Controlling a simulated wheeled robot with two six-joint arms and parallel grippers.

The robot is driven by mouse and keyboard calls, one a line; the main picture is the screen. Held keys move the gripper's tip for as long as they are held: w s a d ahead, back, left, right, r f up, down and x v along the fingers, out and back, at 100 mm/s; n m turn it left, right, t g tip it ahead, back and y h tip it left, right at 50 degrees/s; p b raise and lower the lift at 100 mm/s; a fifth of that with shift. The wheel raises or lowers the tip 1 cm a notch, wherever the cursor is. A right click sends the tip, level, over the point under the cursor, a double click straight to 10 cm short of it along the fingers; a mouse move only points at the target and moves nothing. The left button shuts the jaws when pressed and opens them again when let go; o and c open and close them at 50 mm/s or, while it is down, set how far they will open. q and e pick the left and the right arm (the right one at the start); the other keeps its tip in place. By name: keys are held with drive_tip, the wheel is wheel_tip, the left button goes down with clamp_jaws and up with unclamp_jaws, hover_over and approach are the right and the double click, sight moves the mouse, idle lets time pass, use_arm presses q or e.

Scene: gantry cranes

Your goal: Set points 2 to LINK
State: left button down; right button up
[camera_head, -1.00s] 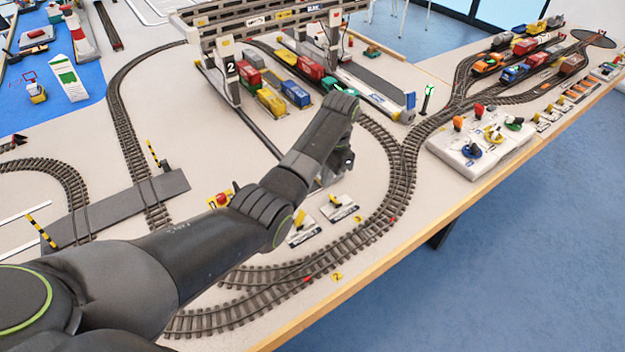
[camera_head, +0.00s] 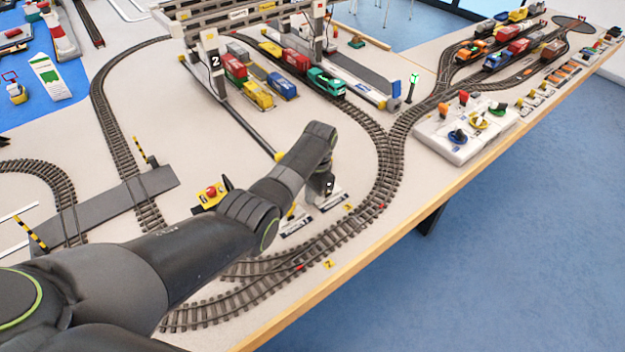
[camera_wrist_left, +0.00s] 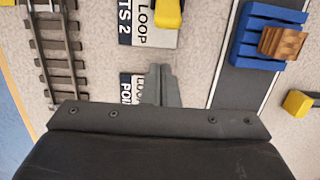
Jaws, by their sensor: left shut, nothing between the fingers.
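The points 2 plate (camera_head: 295,226) lies beside the curved track, partly behind my left arm. In the left wrist view its label (camera_wrist_left: 150,25) reads "TS 2" and "LOOP"; the rest is cut off. Its yellow lever (camera_wrist_left: 168,14) stands at the top edge; which way it is set I cannot tell. My left gripper (camera_head: 325,199) points down, low over the neighbouring plate. In the wrist view its fingers (camera_wrist_left: 161,85) are shut and empty, apart from the lever, beside that second plate (camera_wrist_left: 132,90). My right gripper is not in view.
Track (camera_head: 385,180) curves past the plates near the table's wooden edge (camera_head: 350,270). A red button on a yellow box (camera_head: 211,195) stands left of the arm. A white lever panel (camera_head: 465,130) is at right. A gantry crane (camera_head: 215,65) and wagons stand behind.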

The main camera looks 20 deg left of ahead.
use_arm(q)
drive_tip(key=shift+s+a+r+p, duration=0.75)
drive_tip(key=shift+s+r+p, duration=0.15)
drive_tip(key=shift+p, duration=0.35)
drive_tip(key=shift+s+a+r, duration=0.15)
drive_tip(key=shift+s+a, duration=0.15)
drive_tip(key=shift+s, duration=0.1)
drive_tip(key=shift+p, duration=0.3)
drive_tip(key=shift+s, duration=0.1)
drive_tip(key=shift+a, duration=0.1)
